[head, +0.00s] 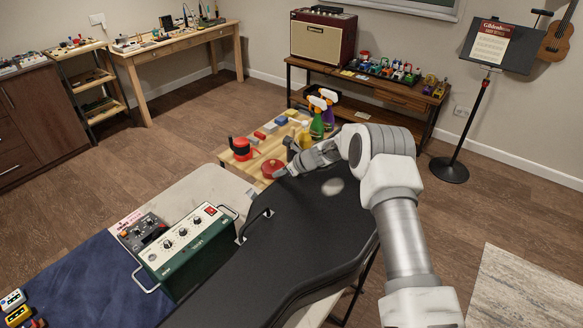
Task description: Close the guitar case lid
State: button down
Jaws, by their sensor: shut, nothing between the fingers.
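The black guitar case (300,235) lies lengthwise on the table, its near end running out of the bottom of the view. Its lid is down over the body, with a seam along the right edge; I cannot tell whether it is fully seated. My gripper (281,173) is at the far end of the case, low over or touching the lid; I cannot tell which. Its fingers are shut and empty. My arm comes in from the right and hides part of the case's far right edge.
A green amplifier box (190,250) stands close against the case's left side, with a grey pedal (143,232) beside it. A music stand (470,110) is at right.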

jog(key=v, duration=1.6)
jog(key=s+d+r+n+h, duration=0.3)
jog(key=s+r+n, duration=1)
jog(key=s+r, duration=0.5)
jog(key=s+d+r+n+h, duration=0.1)
jog(key=s+d+n, duration=0.3)
jog(key=s, duration=0.7)
jog(key=s+d+r+n+h, duration=0.1)
jog(key=s+d+n+h, duration=0.2)
jog(key=s, duration=0.9)
jog(key=d+n, duration=0.2)
jog(key=n, duration=0.2)
jog(key=shift+d+r+n+h+b, duration=0.2)
jog(key=shift+r+n+h+b, duration=0.1)
jog(key=shift+n, duration=0.1)
jog(key=shift+s+d, duration=0.1)
jog(key=shift+s, duration=0.05)
